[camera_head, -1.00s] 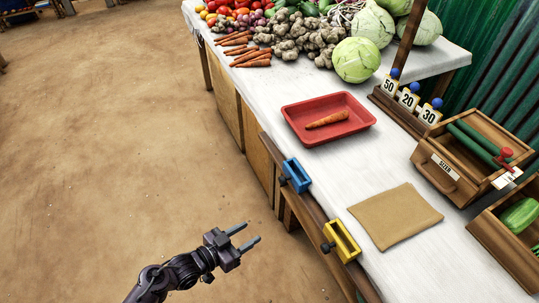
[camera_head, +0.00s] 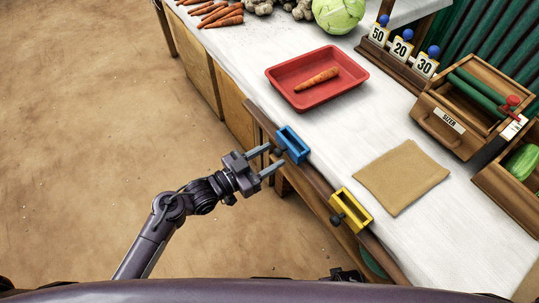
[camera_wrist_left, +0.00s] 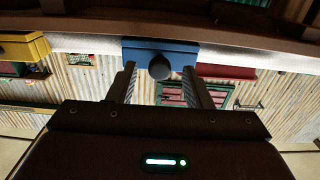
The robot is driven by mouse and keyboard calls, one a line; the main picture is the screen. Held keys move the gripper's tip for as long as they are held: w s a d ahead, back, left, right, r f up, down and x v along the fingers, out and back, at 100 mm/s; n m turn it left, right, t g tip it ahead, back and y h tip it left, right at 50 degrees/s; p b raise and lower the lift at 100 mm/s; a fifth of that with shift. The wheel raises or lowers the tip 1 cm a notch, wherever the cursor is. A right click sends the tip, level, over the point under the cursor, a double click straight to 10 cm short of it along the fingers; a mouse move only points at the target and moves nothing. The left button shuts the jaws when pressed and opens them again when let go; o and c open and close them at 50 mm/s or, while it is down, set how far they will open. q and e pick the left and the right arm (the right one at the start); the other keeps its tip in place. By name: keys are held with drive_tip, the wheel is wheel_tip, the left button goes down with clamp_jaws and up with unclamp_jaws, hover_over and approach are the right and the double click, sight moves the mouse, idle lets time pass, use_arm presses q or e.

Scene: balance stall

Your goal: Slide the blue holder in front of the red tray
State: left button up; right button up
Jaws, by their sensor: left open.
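The blue holder (camera_head: 292,144) sits on the wooden rail along the table's front edge, a little right of and nearer than the red tray (camera_head: 318,92). The tray lies on the white table with one carrot (camera_head: 317,79) in it. My left gripper (camera_head: 271,159) is open, its two fingers pointing at the blue holder's dark knob. In the left wrist view the blue holder (camera_wrist_left: 160,48) is straight ahead, its round knob between the open fingers (camera_wrist_left: 160,88). I cannot tell whether the fingers touch it. My right gripper is not recognisable in view.
A yellow holder (camera_head: 352,209) sits farther right on the same wooden rail (camera_head: 318,182). A brown mat (camera_head: 401,177) lies on the table. A wooden box (camera_head: 460,122) labelled SIZER and number cards (camera_head: 402,46) stand behind. The rail between the two holders looks clear.

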use_arm(q)
drive_tip(key=shift+w+d, duration=0.2)
drive_tip(key=shift+d, duration=0.05)
clamp_jaws()
